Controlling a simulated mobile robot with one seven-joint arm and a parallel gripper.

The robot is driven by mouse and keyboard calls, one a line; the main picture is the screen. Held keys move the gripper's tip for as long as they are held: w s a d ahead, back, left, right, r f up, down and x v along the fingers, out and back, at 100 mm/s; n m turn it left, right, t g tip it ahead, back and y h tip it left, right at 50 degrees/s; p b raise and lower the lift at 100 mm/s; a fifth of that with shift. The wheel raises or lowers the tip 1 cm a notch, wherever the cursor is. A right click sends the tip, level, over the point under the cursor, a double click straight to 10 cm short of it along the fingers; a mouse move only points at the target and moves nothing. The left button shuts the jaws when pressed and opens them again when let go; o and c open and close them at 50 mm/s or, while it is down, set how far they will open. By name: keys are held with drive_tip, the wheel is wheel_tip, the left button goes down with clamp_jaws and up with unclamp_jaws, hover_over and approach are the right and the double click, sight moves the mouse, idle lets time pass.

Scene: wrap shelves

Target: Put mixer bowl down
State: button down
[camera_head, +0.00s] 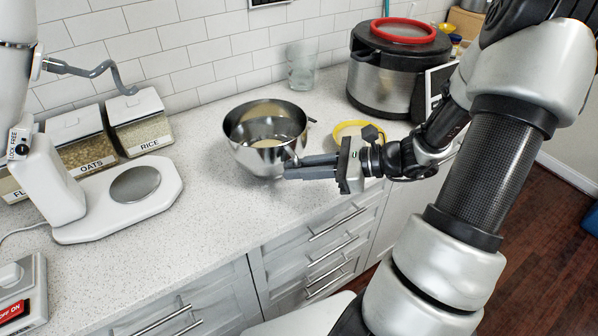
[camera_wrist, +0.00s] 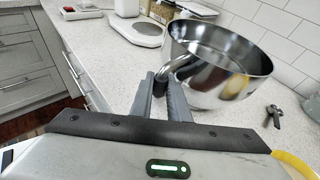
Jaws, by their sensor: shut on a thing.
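The mixer bowl (camera_head: 266,133) is shiny steel and looks upright at the counter, in the middle of the head view. In the wrist view the bowl (camera_wrist: 220,65) is just beyond the fingertips. My gripper (camera_head: 290,167) is shut on the bowl's side at its handle, at the near right of the bowl; its fingers also show in the wrist view (camera_wrist: 165,85). I cannot tell whether the bowl's base touches the counter. The white stand mixer (camera_head: 120,205), with a round grey plate on its base and a hook above, stands to the left.
The speckled counter (camera_head: 215,205) is clear between the mixer and the bowl. A yellow ring-shaped item (camera_head: 350,128) lies behind my gripper. A steel cooker (camera_head: 398,75) with a red ring on top, a glass (camera_head: 301,68) and labelled bins (camera_head: 140,128) stand along the wall.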

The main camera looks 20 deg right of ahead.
drive_tip(key=shift+f, duration=0.3)
drive_tip(key=c, duration=1.7)
unclamp_jaws()
drive_tip(key=v, duration=1.2)
drive_tip(key=shift+p, duration=0.35)
